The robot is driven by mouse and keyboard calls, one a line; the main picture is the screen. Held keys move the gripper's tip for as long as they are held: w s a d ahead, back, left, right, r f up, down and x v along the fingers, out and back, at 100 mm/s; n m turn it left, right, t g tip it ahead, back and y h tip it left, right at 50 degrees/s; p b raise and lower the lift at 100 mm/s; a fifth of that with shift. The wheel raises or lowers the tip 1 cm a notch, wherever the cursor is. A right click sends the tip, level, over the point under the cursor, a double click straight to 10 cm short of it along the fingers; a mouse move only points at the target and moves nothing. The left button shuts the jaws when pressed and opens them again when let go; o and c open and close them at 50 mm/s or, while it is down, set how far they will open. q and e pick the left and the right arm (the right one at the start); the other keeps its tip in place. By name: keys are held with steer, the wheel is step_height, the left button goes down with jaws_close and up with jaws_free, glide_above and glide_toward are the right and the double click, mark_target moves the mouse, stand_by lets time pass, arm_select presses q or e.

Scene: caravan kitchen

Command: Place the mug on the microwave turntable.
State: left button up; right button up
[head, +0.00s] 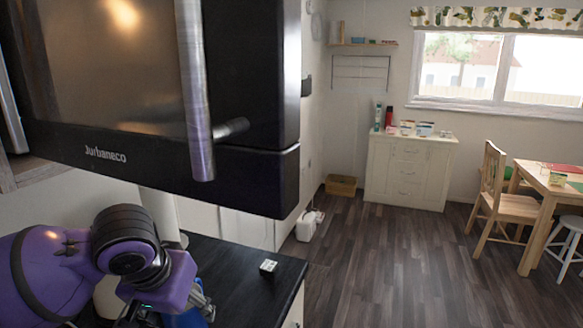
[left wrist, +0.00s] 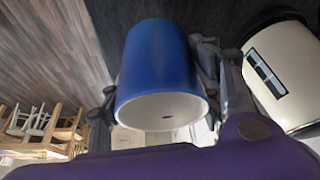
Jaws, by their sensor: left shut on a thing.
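A blue mug (left wrist: 158,60) with a white inside fills the middle of the left wrist view. My left gripper (left wrist: 155,85) is shut on it, with a finger on each side. In the head view my left gripper (head: 200,305) is low at the left, over the dark counter, and only a bit of the blue mug (head: 183,320) shows at the bottom edge. The microwave (head: 165,158) is above it at the upper left, with a metal handle (head: 195,90) on its front. Its door looks shut, and the turntable is hidden. My right gripper is not in view.
The dark counter (head: 235,262) holds a small black-and-white cube (head: 268,267) near its right end. A cream cylinder (left wrist: 285,75) stands close to the mug in the left wrist view. A white cabinet (head: 408,172), chair and table are far off across open floor.

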arm_select(q)
steer(key=shift+w+d+r+n+p, duration=0.25)
steer(key=shift+d+r+n+p, duration=0.15)
steer(key=shift+n, duration=0.3)
steer(key=shift+s+d+f, duration=0.15)
steer(key=shift+d, duration=0.55)
steer(key=shift+s+d+f+p, duration=0.1)
steer(key=shift+s+d+p, duration=0.1)
steer(key=shift+d+p, duration=0.1)
